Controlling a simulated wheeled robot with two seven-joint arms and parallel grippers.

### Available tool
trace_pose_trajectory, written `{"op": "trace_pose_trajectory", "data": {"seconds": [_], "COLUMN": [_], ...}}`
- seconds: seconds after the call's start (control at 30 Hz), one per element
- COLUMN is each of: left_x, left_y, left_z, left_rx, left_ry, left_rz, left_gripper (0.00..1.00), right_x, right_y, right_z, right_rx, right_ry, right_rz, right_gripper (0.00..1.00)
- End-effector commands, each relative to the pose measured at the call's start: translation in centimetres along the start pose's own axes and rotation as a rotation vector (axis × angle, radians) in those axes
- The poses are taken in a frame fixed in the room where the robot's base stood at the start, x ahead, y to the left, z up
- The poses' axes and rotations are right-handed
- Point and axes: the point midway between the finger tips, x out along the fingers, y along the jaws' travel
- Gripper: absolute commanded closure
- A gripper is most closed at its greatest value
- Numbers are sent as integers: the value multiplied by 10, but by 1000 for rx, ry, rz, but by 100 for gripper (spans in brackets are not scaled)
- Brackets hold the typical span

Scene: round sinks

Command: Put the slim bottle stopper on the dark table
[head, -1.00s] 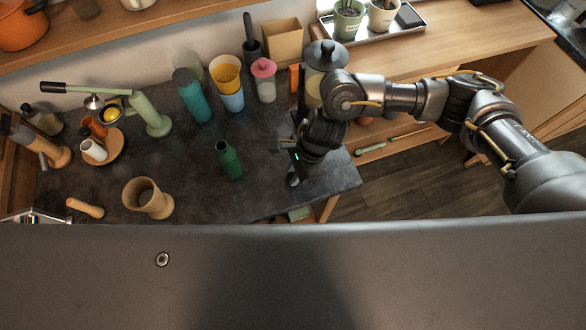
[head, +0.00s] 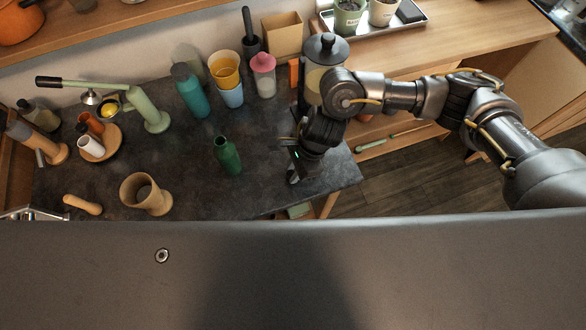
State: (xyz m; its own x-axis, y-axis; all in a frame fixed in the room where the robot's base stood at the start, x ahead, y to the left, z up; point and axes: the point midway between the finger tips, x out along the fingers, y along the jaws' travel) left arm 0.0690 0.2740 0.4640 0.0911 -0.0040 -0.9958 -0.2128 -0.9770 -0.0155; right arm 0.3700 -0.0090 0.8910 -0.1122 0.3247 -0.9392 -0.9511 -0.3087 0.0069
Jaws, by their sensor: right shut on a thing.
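The dark table (head: 200,178) fills the middle of the head view and carries several items. My right gripper (head: 294,176) is low over its right end, near the front right corner. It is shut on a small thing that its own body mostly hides. No slim bottle stopper shows clearly elsewhere, so the held thing may be the stopper. I cannot tell whether it touches the table top. My left gripper is not in view.
A green bottle (head: 227,156) stands left of my right gripper. A lidded jar (head: 325,52) stands behind my arm. A wooden cup (head: 147,194), a teal bottle (head: 190,90) and stacked cups (head: 228,80) are further left. The table between the green bottle and gripper is bare.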

Motion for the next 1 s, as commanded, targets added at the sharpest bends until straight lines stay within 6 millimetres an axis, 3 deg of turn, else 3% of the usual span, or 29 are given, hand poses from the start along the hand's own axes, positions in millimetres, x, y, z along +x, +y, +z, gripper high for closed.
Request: {"op": "trace_pose_trajectory", "data": {"seconds": [0.33, 0.37, 0.53, 0.83, 1.0], "left_x": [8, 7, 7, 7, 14], "left_y": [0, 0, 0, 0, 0], "left_z": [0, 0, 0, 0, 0], "left_rx": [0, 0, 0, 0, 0], "left_ry": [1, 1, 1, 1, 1], "left_rz": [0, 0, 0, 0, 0], "left_gripper": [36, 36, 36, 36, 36], "right_x": [6, 5, 5, 3, -16], "right_y": [0, 0, 0, 0, -1], "right_z": [-2, -2, -2, -2, -2], "right_rx": [-1, -1, -1, -1, -4], "right_ry": [0, 0, 0, -1, -1], "right_rz": [0, 0, 0, -1, -4], "right_gripper": [100, 74, 53, 53, 53]}}
